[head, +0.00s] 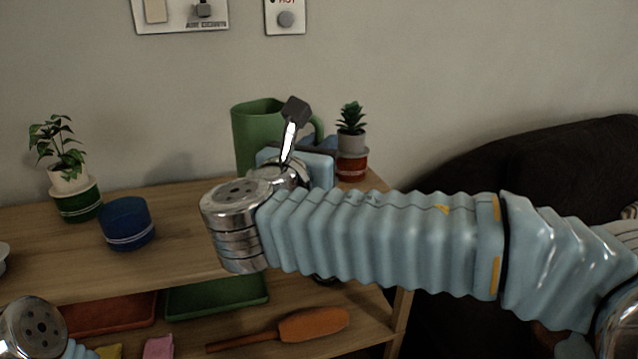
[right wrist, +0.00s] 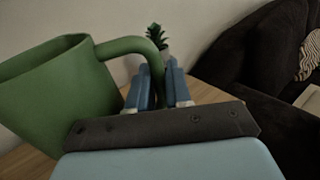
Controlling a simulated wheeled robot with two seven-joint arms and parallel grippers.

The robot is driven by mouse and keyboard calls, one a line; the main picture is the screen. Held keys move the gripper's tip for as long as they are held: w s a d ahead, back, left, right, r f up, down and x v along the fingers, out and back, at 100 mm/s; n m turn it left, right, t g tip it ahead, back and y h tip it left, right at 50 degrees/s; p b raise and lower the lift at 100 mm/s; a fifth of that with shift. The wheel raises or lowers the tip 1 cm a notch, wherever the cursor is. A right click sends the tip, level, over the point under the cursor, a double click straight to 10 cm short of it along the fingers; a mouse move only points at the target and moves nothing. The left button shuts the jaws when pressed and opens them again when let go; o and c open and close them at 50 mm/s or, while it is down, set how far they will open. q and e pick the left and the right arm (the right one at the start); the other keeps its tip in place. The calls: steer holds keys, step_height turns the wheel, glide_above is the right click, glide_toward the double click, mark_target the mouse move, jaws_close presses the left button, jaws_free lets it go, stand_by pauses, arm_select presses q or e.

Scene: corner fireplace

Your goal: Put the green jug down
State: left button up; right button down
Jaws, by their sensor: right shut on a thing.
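The green jug (head: 256,128) is at the back of the wooden shelf top, right of centre, with its handle on the right. In the right wrist view the jug (right wrist: 55,100) fills the left side, and its handle runs down between my fingers. My right gripper (right wrist: 157,92) is shut on the handle. In the head view my right gripper (head: 318,148) is partly hidden behind its own wrist. The jug's base is hidden, so I cannot tell whether it touches the shelf top. My left gripper is out of view.
On the shelf top (head: 180,265) stand a blue bowl (head: 126,225), a leafy plant in a green-banded pot (head: 77,203), and a succulent in a red-banded pot (head: 352,163) close right of the jug. Trays and an orange paddle (head: 314,325) lie below. A dark sofa (head: 530,170) stands right.

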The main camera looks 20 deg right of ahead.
steer(key=w+d+f, duration=0.2)
steer(key=w+f, duration=0.1)
steer(key=w+d+f, duration=0.1)
steer(key=w+f, duration=0.2)
steer(key=f, duration=0.1)
steer(key=w+d+f, duration=0.2)
steer(key=w+f, duration=0.1)
steer(key=shift+d+f, duration=0.25)
steer(key=shift+d, duration=0.05)
steer(key=shift+f, duration=0.45)
steer(key=shift+f, duration=0.1)
steer(key=shift+f+b, duration=0.15)
steer(key=shift+b, duration=0.25)
steer(key=c, duration=1.1)
jaws_free()
steer(key=shift+o, duration=0.2)
